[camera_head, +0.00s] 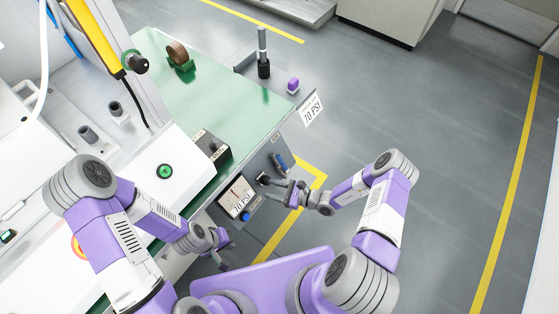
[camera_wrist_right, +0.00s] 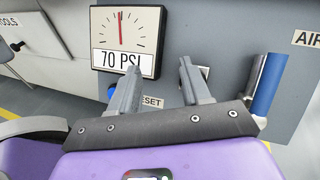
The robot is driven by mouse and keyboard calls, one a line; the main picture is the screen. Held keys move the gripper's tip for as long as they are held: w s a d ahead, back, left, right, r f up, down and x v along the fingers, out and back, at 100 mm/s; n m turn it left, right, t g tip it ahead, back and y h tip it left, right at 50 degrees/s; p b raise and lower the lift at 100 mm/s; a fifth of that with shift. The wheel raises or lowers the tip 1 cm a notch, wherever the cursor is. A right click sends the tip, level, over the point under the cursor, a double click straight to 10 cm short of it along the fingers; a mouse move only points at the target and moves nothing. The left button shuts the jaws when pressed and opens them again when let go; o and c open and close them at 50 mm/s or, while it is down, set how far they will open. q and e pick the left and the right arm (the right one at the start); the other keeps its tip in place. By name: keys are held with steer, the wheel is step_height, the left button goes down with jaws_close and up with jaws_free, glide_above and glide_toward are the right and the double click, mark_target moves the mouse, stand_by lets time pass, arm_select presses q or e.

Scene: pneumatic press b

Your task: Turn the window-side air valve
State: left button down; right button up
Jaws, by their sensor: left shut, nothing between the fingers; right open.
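The air valve has a blue handle (camera_head: 280,163) on the grey side panel of the green bench, near an AIR label. In the right wrist view the blue handle (camera_wrist_right: 268,86) stands nearly upright at the right, beside the AIR label (camera_wrist_right: 306,39). My right gripper (camera_head: 270,182) is open in front of the panel; its fingers (camera_wrist_right: 156,70) lie left of the handle, apart from it, with nothing between them. My left gripper (camera_head: 223,262) is shut and empty, low in front of the bench. I cannot tell which side is the window side.
A pressure gauge (camera_wrist_right: 128,40) marked 70 PSI is left of the valve; its needle points nearly straight up. A blue knob (camera_head: 245,216) is below it. A RESET label (camera_wrist_right: 152,103) is partly hidden by my fingers. A black control box (camera_head: 207,150) stands on the bench edge.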

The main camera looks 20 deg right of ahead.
mark_target(282, 161)
steer(key=w+d+m+t+h, duration=0.1)
steer(key=w+d+m+t, duration=0.1)
steer(key=d, duration=0.1)
steer(key=w+d+m+t+h, duration=0.2)
steer(key=d, duration=0.1)
steer(key=w+d+f+m+t+h, duration=0.1)
steer(key=w+d+t+h, duration=0.1)
steer(key=d, duration=0.1)
steer(key=shift+w+m+t, duration=0.1)
steer(key=shift+m+t, duration=0.3)
steer(key=b+x, duration=0.2)
steer(key=x, duration=0.4)
steer(key=shift+w+a+r, duration=0.1)
steer(key=shift+w+a, duration=0.15)
steer(key=shift+w, duration=0.25)
jaws_close()
